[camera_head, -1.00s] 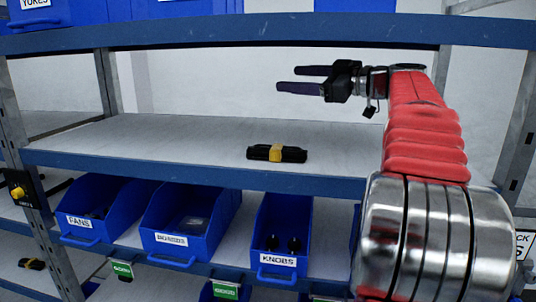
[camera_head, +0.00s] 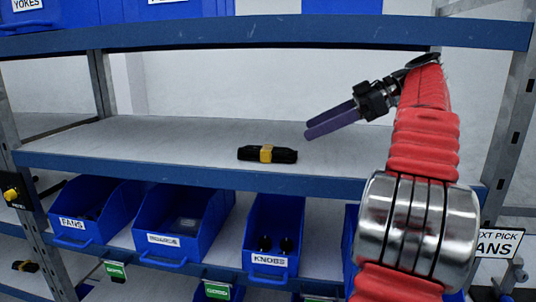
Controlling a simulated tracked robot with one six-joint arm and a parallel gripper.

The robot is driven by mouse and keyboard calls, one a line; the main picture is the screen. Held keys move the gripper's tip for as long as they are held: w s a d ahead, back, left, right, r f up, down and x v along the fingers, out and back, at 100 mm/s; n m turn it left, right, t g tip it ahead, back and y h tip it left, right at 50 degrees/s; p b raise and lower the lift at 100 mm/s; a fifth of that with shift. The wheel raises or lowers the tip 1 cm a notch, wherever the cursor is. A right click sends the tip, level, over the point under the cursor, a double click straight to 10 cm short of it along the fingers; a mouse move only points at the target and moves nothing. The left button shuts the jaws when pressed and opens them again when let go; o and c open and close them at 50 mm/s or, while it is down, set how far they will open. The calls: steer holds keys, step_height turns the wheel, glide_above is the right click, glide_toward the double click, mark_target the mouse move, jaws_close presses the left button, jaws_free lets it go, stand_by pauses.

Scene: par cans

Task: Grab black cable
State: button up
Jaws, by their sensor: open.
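A black cable bundle (camera_head: 283,156) with a yellow band around its middle lies on the middle shelf (camera_head: 190,145), close to the front edge. My gripper (camera_head: 308,131) is open and empty. Its two purple fingers point down and left, and their tips appear a little above and to the right of the cable. I see no contact between the fingers and the cable. My red arm comes in from the right.
Blue bins marked FANS (camera_head: 88,210) and KNOBS (camera_head: 275,228) stand on the shelf below, with another blue bin (camera_head: 180,218) between them. An upper shelf beam (camera_head: 260,32) runs above my gripper. The middle shelf is clear left of the cable.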

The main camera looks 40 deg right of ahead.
glide_toward(268, 147)
steer(key=shift+x, duration=1.6)
steer(key=shift+f, duration=0.15)
steer(key=shift+x, duration=2.55)
steer(key=c, duration=1.4)
